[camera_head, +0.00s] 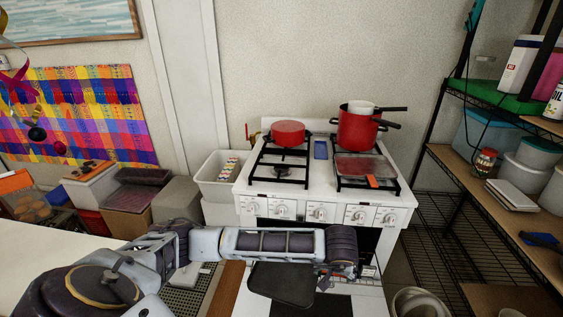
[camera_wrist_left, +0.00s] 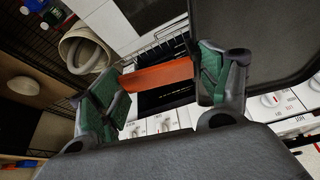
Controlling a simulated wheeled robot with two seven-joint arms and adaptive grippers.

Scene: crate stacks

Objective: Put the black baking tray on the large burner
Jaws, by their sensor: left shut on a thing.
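My left gripper (camera_head: 325,278) is in front of the stove, below the knob panel. It is shut on the black baking tray (camera_head: 283,284), which hangs in front of the oven door. In the left wrist view, the gripper (camera_wrist_left: 160,90) has green pads, with an orange strip between them. The dark tray (camera_wrist_left: 265,50) lies at the upper right, beyond one finger. The stove (camera_head: 315,195) has a bare front left burner (camera_head: 281,172). The right burners carry cookware. I cannot tell for sure which burner is largest. My right gripper is out of view.
A red pot (camera_head: 288,134) stands at the back left burner and a tall red pot (camera_head: 356,132) at the back right. A reddish square pan (camera_head: 358,167) with an orange handle covers the front right burner. A wire shelf (camera_head: 480,160) stands at the right, a white bin (camera_head: 212,180) at the left.

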